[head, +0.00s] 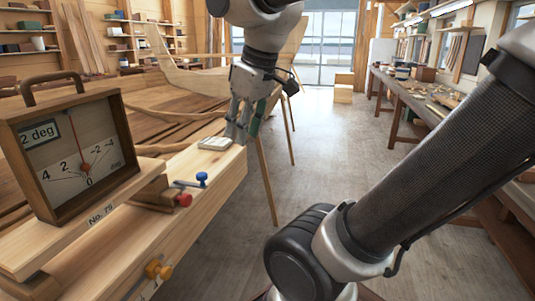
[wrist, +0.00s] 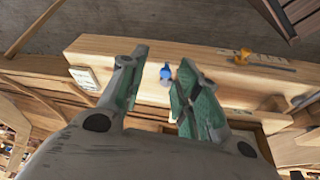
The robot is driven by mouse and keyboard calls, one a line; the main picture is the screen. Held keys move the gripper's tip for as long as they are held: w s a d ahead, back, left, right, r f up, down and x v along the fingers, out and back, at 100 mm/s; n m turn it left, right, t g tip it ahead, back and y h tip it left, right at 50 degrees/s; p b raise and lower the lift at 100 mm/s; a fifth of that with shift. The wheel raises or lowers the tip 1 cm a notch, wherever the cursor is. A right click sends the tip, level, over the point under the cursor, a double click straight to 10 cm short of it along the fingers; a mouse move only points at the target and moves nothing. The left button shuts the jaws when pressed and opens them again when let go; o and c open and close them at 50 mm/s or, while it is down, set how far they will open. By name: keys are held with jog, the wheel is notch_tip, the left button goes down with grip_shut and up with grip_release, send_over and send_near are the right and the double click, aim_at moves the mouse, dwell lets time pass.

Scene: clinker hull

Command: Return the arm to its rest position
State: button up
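My gripper (head: 241,138) hangs from my arm, pointing down, just beyond the right edge of the wooden beam in the head view and near a small white pad (head: 215,143). In the wrist view, my gripper (wrist: 160,68) has its two green-lined fingers apart with nothing held between them. A blue knob (wrist: 166,73) shows in the gap, lying farther off on the beam. My dark arm link fills the right side of the head view.
A wooden dial gauge (head: 75,155) stands on the beam (head: 225,175) at left. Blue (head: 202,178), red (head: 183,199) and yellow (head: 158,270) knobs sit along the beam. A long workbench (head: 410,95) lines the right wall. The floor (head: 325,150) between is clear.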

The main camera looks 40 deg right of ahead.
jog(key=s+d+f+m, duration=0.3)
jog(key=s+f+m, duration=0.1)
jog(key=f, duration=0.3)
jog(key=shift+s, duration=0.3)
